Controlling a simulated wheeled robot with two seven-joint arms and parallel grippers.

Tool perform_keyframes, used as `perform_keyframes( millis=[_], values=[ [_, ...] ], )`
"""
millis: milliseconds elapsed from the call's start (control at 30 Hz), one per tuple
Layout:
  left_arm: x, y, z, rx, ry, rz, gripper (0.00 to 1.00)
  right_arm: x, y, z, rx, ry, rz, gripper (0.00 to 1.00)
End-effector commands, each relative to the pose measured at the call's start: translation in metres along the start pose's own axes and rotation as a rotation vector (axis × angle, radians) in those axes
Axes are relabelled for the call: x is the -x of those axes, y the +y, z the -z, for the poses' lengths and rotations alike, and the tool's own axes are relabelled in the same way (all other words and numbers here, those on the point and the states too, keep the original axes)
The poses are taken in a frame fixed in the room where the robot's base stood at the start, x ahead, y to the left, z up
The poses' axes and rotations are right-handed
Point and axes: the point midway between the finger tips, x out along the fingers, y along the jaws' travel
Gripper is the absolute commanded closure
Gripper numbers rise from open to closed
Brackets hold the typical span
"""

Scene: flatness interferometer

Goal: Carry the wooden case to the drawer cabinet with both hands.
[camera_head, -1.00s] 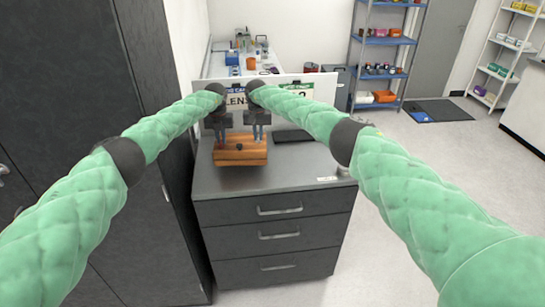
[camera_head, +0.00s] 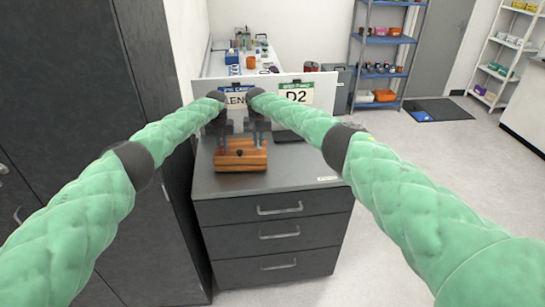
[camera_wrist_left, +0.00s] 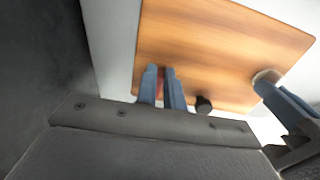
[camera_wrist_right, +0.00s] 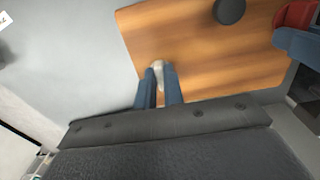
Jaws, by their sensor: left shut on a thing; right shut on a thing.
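The wooden case (camera_head: 241,160) is orange-brown with a dark round knob on its front. In the head view it is over the left front part of the grey top of the drawer cabinet (camera_head: 270,232); I cannot tell if it touches. My left gripper (camera_head: 221,140) is shut on a red piece at the case's left end, also visible in the left wrist view (camera_wrist_left: 162,80). My right gripper (camera_head: 259,140) is shut on a pale piece at the right end, also visible in the right wrist view (camera_wrist_right: 158,78). The case's underside is hidden.
A tall dark cabinet (camera_head: 75,120) stands close on the left.

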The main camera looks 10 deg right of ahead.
Motion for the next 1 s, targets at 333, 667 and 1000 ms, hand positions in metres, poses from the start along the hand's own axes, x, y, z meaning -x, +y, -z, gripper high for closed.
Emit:
perform_keyframes(
  millis=[333, 667, 1000],
  values=[
    [-0.009, -0.001, 0.000, -0.001, 0.000, 0.000, 0.69, -0.008, 0.000, 0.000, -0.001, 0.000, 0.000, 0.69],
    [-0.009, 0.000, 0.000, -0.001, 0.000, 0.000, 0.69, -0.008, 0.000, 0.000, -0.001, 0.000, 0.000, 0.69],
    [0.006, 0.001, -0.001, 0.000, -0.002, 0.000, 0.69, -0.008, 0.000, 0.000, -0.001, 0.000, 0.000, 0.69]
  ],
)
